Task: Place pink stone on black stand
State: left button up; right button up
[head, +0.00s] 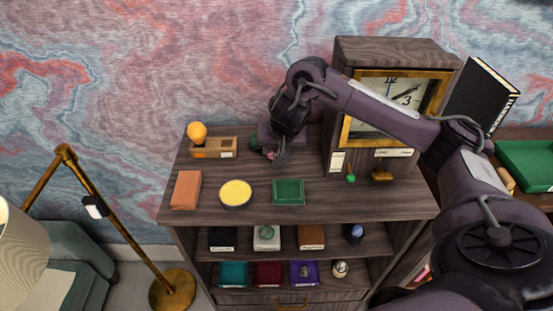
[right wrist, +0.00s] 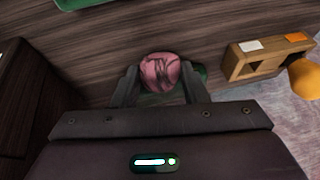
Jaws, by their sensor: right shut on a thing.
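The pink stone (right wrist: 160,72) sits between the fingertips of my right gripper (right wrist: 160,88) in the right wrist view. The gripper is shut on it. A green piece (right wrist: 201,75) shows behind and beside the stone; whether the stone touches it I cannot tell. In the head view my right gripper (head: 274,154) is low over the back of the cabinet top, left of the clock, with a bit of pink at its tip. A black stand (head: 222,239) with a pale label is on the upper shelf at the left, with nothing seen on it. My left gripper is not in view.
A wooden holder (head: 214,148) with an orange ball, an orange block (head: 186,189), a yellow round dish (head: 236,193) and a green tray (head: 288,191) are on the top. A white stand (head: 267,244) with a green stone is right of the black stand. The cabinet top overhangs the shelves.

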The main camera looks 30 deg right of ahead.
jog(key=shift+f+b, duration=0.3)
jog(key=shift+f, duration=0.95)
jog(key=o, duration=1)
jog(key=shift+f, duration=0.1)
